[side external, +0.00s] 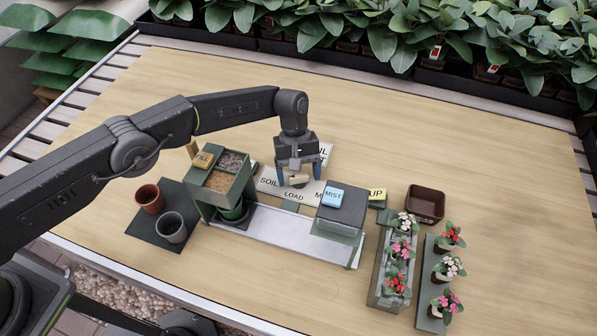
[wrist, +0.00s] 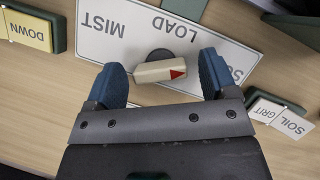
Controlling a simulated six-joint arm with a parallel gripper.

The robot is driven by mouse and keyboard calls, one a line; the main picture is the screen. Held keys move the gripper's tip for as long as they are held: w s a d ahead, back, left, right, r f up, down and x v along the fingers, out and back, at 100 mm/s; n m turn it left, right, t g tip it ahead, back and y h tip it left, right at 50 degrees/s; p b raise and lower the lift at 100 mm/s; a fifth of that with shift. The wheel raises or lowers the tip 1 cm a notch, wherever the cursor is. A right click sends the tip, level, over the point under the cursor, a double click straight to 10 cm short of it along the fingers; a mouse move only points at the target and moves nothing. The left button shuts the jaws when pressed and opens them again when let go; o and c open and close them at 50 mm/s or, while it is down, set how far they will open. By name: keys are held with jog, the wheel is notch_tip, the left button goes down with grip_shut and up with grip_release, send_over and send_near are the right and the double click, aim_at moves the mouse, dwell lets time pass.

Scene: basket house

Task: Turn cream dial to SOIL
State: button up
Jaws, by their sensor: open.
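The cream dial (wrist: 155,72) is a short bar on a dark round hub, with a red triangle at its right end in the wrist view. It sits on a white label plate (wrist: 120,35) reading MIST, LOAD and SOIL. The triangle end faces right, toward the SOIL side. My gripper (wrist: 160,80) is open, with one blue finger beyond each end of the dial and a gap showing on both sides. In the side view my gripper (side external: 298,178) is down over the plate (side external: 270,185), and the dial (side external: 299,180) shows partly between the fingers.
A green hopper (side external: 222,183) with two filled compartments stands left, beside two pots (side external: 149,197) (side external: 172,226). Potted flowers (side external: 402,250) stand farther right. The table's back is clear.

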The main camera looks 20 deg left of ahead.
aim_at(299, 174)
jog(key=v, duration=0.5)
notch_tip(299, 174, up, 7)
dwell(0.5)
dwell(0.3)
